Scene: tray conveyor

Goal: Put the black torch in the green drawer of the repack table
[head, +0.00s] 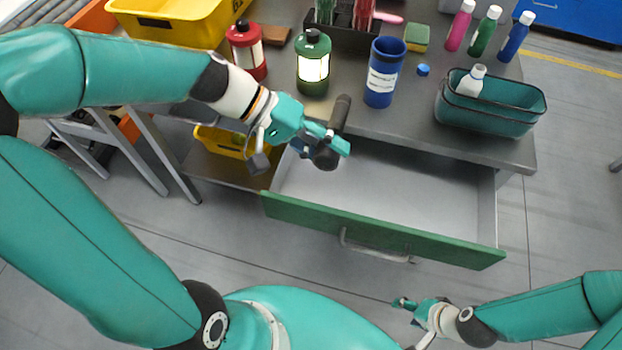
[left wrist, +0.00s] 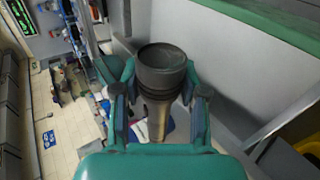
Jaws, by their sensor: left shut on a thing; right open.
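The black torch (head: 340,112) is held in my left gripper (head: 322,145) in the head view, over the left end of the open drawer. Its round end (left wrist: 162,60) shows between the fingers of my left gripper (left wrist: 157,110) in the left wrist view. The green drawer (head: 380,230) is pulled out from the repack table (head: 420,130), and the grey inside that shows is empty. Part of its left side is hidden behind my left gripper. My right gripper (head: 408,305) is open and empty, low in front of the drawer at the right.
Several bottles stand at the back. A yellow crate (head: 190,25) is at the upper left. The drawer's middle and right are free.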

